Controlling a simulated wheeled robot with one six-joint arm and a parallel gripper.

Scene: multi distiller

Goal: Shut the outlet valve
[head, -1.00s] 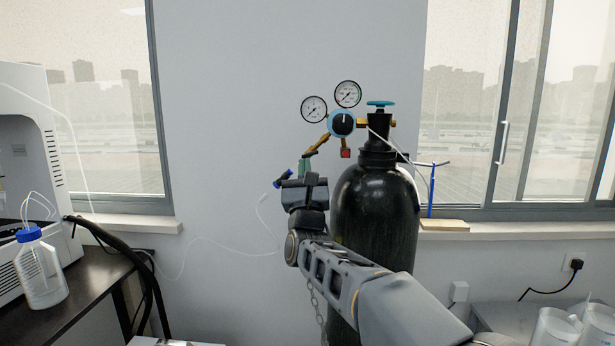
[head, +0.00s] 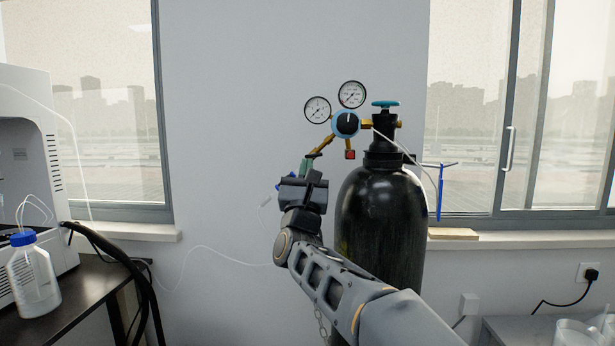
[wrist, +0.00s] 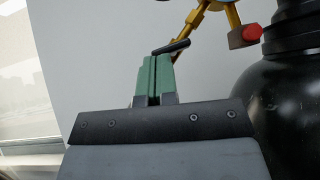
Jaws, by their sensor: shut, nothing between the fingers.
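The black gas cylinder (head: 381,225) stands against the wall with a teal top handwheel (head: 385,104). Its regulator (head: 346,124) has two gauges and a brass outlet pipe (head: 322,145) slanting down left. The outlet valve's dark lever (wrist: 172,47) is at the pipe's lower end, just beyond my fingertips in the wrist view. My gripper (wrist: 154,62) is shut and empty, its green fingers pressed together; it also shows in the head view (head: 307,163). I cannot tell whether the fingertips touch the lever. The valve body is mostly hidden behind the fingers.
A blue piece (head: 284,182) with a thin white tube hangs left of my gripper, partly hidden. A red-ended brass fitting (head: 350,154) sits below the regulator. A dark table (head: 85,295) with a blue-capped bottle (head: 33,273) is at left. The wall between is clear.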

